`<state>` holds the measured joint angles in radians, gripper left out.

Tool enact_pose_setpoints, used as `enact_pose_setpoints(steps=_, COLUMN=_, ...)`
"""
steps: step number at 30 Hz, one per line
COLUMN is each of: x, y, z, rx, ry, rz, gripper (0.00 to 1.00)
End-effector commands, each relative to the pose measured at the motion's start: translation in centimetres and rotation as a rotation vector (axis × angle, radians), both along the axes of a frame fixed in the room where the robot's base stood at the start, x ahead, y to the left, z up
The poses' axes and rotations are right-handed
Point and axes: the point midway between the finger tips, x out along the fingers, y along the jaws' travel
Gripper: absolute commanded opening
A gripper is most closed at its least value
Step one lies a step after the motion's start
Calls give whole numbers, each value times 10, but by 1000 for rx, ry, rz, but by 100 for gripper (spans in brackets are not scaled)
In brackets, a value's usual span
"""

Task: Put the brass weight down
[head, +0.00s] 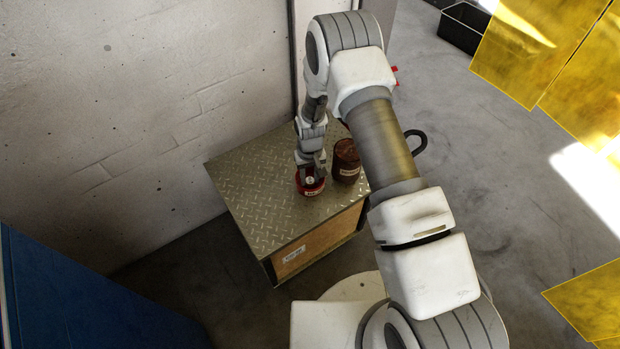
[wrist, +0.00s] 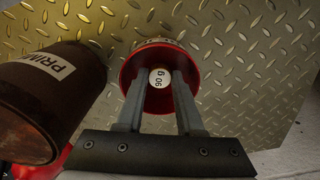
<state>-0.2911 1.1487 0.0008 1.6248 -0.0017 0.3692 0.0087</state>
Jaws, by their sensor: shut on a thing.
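My gripper (wrist: 159,80) points down at a red round tin (wrist: 186,60) on a metal-topped cabinet. Its two fingers are shut on a small round weight (wrist: 160,77) with a white label reading "90 g". The weight is seen from its top, within the outline of the red tin; its brass sides are hidden. I cannot tell whether it touches the tin's bottom. In the head view my gripper (head: 311,172) is low over the same red tin (head: 309,189), and a pale spot of the weight shows between the fingers.
A dark brown can (head: 346,162) labelled "PRIM…" stands close right of the tin; it is at left in the wrist view (wrist: 45,100). The diamond-plate cabinet top (head: 257,192) is bare to the left. A concrete wall (head: 130,110) stands behind.

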Motion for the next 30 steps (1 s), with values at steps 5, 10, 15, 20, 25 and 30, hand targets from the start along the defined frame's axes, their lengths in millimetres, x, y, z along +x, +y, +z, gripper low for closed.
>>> enact_pose_setpoints(steps=5, x=1, y=0, z=-1, rx=1, ry=-2, rz=0, gripper=0)
enact_pose_setpoints(steps=10, x=1, y=0, z=-5, rx=0, ry=-1, rz=0, gripper=0)
enact_pose_setpoints(steps=15, x=1, y=0, z=-3, rx=0, ry=-1, rz=0, gripper=63)
enact_pose_setpoints(steps=20, x=0, y=0, z=-3, rx=0, ry=-1, rz=0, gripper=66)
enact_pose_setpoints(steps=25, x=1, y=0, z=-2, rx=0, ry=-1, rz=0, gripper=66)
enact_pose_setpoints(steps=30, x=2, y=0, z=16, rx=1, ry=-4, rz=0, gripper=66)
